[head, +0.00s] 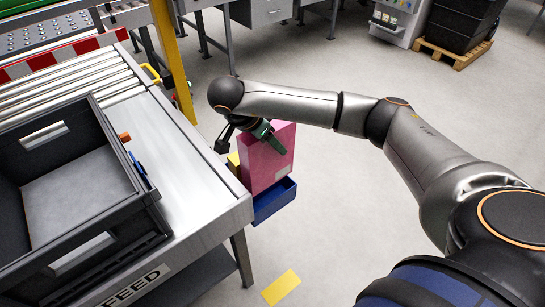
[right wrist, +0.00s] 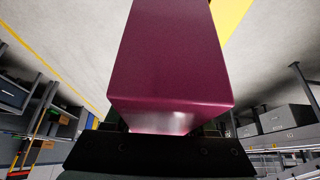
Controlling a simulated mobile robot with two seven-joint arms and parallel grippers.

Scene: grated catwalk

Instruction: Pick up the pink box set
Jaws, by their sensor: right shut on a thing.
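The pink box (head: 268,165) is upright beyond the end of the metal table, over or in a blue bin (head: 275,203); its lower end is partly hidden, so I cannot tell whether it touches the bin. My right gripper (head: 262,130) is shut on the box near its top. In the right wrist view the pink box (right wrist: 170,60) runs away from the dark gripper body and fills the middle; the fingers are mostly hidden. My left gripper is in neither view.
A black crate (head: 150,225) sits on the metal table (head: 200,165), with rollers (head: 75,85) behind it. A yellow post (head: 172,60) stands at the table's back corner. A small yellow thing (head: 233,160) is beside the pink box. The grey floor (head: 350,230) to the right is clear.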

